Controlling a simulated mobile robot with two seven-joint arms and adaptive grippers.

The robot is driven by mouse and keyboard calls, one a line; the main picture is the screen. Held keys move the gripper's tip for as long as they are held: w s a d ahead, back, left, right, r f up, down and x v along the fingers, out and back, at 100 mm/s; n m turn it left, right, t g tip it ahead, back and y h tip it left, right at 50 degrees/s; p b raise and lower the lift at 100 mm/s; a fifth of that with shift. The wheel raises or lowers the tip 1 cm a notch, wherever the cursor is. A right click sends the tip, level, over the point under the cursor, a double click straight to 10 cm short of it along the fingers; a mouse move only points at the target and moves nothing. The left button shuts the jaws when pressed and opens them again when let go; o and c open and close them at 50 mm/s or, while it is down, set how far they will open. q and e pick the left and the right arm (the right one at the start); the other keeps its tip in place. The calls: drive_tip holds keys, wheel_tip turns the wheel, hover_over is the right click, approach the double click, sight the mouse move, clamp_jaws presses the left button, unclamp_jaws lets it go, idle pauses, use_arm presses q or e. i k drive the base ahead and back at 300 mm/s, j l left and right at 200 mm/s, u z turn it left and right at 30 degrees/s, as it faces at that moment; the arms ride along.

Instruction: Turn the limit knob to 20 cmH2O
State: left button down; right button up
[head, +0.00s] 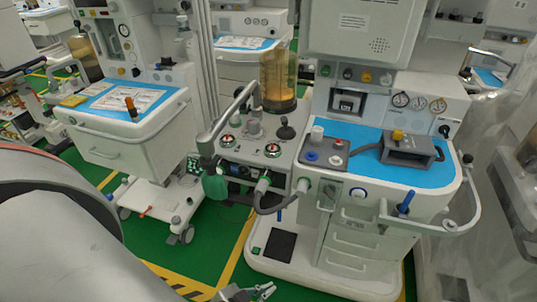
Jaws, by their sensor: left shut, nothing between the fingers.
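The breathing block (250,158) of the nearer cart stands at the centre. On its top are a black knob (286,130) on a short stem, a grey knob (254,128) and two round red-and-white dials (227,141) and (272,150). The black knob looks like the limit knob, but its scale and setting are too small to read. My left gripper (268,290) shows at the bottom edge, shut and empty, well below and apart from the block. Part of it is cut off by the frame. My right gripper is out of view.
An amber canister (278,82) stands behind the block, and a metal bar (232,110) rises over its left side. A grey hose (268,205) loops in front. A blue-topped worktop (432,172) lies right, another cart (130,110) left. Green floor (210,240) is open between the carts.

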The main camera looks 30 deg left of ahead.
sight(253, 123)
drive_tip(key=j+u, duration=0.3)
drive_tip(key=j, duration=0.4)
drive_tip(key=i+j+u, duration=0.1)
drive_tip(key=j+u, duration=0.2)
drive_tip(key=j, duration=0.35)
